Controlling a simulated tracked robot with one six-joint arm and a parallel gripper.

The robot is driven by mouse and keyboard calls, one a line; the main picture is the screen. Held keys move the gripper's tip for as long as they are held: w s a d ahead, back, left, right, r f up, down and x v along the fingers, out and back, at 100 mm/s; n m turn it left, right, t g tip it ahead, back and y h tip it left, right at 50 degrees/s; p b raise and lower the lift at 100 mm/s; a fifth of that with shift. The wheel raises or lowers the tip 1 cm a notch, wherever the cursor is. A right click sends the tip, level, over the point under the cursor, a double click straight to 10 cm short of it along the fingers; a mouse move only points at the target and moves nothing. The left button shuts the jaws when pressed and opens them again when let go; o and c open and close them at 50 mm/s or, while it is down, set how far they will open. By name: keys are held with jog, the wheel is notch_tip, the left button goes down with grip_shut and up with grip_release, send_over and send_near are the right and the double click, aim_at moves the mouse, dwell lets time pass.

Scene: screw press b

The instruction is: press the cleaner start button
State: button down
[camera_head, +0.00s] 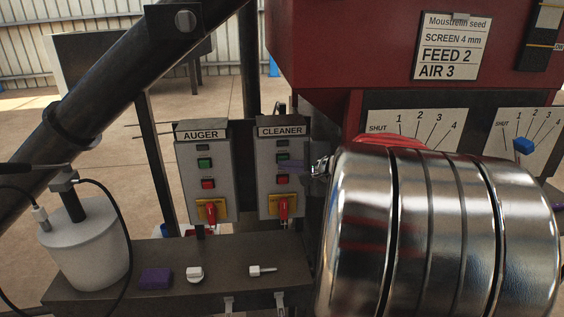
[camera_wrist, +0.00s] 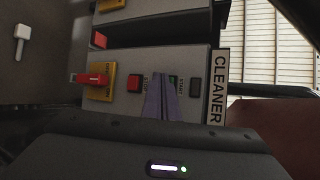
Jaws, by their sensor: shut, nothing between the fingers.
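The grey CLEANER box (camera_head: 265,190) stands right of the AUGER box, with its label on top. Its green start button (camera_head: 283,157) sits above a red stop button (camera_head: 283,180). In the wrist view the box is turned sideways, with the red button (camera_wrist: 134,83) left of my fingers. The green button (camera_wrist: 173,80) is mostly hidden behind the fingertips there. My gripper (camera_wrist: 166,80) is shut and empty, its purple fingers over the start button area. In the head view my gripper (camera_head: 290,165) reaches in from the right. I cannot tell whether the fingertips touch the button.
The AUGER box (camera_head: 188,185), with similar buttons, stands close on the left. A red switch handle on a yellow plate (camera_head: 273,207) is low on the CLEANER box. A bench (camera_head: 220,270) below holds a purple block (camera_head: 155,279) and small white items. The red machine (camera_head: 340,50) rises at right.

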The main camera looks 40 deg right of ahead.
jog(key=shift+w+d, duration=0.2)
jog(key=shift+w, duration=0.1)
dwell(0.5)
jog(key=shift+s+a, duration=0.1)
jog(key=shift+s, duration=0.05)
jog(key=shift+s+a, duration=0.4)
jog(key=shift+s, duration=0.2)
dwell(0.4)
jog(key=s+a, duration=0.1)
jog(key=s, duration=0.1)
jog(key=s+a, duration=0.1)
jog(key=s, duration=0.1)
jog(key=shift+a, duration=0.4)
dwell(0.7)
